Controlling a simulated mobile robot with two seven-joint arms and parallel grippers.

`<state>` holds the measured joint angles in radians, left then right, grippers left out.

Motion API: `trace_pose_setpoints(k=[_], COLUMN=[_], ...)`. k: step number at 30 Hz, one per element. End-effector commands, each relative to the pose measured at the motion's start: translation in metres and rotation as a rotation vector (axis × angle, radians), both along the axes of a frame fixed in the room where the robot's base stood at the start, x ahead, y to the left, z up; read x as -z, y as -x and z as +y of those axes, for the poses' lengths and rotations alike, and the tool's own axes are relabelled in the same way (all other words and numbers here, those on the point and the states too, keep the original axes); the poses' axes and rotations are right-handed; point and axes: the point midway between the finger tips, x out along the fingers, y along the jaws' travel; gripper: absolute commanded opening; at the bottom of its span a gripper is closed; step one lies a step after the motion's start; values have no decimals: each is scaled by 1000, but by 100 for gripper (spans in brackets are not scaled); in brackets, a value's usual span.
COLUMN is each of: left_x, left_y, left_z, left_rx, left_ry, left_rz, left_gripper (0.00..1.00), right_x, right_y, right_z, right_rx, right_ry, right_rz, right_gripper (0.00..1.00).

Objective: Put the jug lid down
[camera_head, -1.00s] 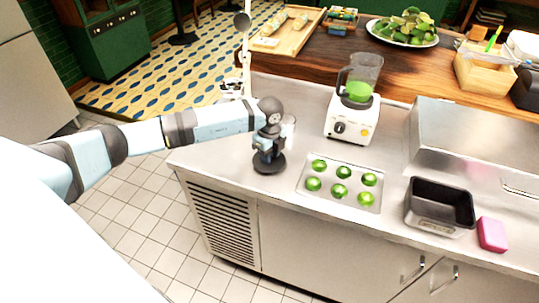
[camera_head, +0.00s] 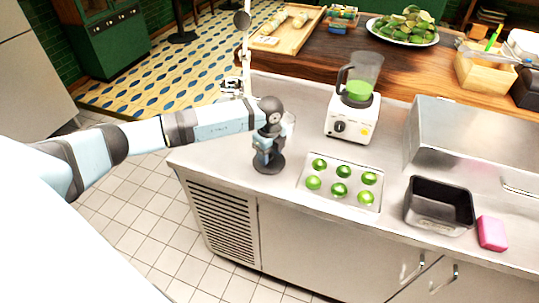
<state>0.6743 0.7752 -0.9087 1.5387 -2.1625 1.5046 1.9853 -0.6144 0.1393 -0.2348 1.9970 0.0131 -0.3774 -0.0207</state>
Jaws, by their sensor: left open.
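My left gripper (camera_head: 267,152) points down over the left part of the steel counter and is open. A dark round piece, which looks like the jug lid (camera_head: 269,166), sits directly below it at counter level. The gripper hides part of it, and I cannot tell whether the fingers still touch it. The blender jug (camera_head: 363,70) stands upright on its white base (camera_head: 352,118), with green contents and no lid visible on top. My right gripper is not in view.
A tray (camera_head: 314,197) with several green lime halves lies right of the gripper. A clear glass (camera_head: 289,128) stands close behind it. A black pan (camera_head: 440,207) and a pink sponge (camera_head: 492,233) are further right. The counter's left edge is near.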

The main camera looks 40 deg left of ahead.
Motion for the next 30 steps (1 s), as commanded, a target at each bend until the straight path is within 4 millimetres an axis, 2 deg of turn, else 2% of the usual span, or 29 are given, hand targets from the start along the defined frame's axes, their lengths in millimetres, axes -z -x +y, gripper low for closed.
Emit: trace_pose_setpoints(k=[12,17,20,23,26,27,30], left_x=[-84,-104,-106,-90,-63,-55,-53], left_y=[0,0,2,12,38,52,86], left_z=[0,0,-5,-36,-102,-133,-204], left_rx=[1,1,16,101,257,317,392], left_ry=[0,0,20,143,425,577,972], left_rz=[-3,-1,3,16,13,-4,-106], left_gripper=[54,54,54,54,54,54,54], right_x=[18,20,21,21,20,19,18], right_y=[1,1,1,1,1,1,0], right_z=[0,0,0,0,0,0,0], right_rx=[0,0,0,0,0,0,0], right_ry=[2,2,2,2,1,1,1], right_rz=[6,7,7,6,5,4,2], right_gripper=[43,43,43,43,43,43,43])
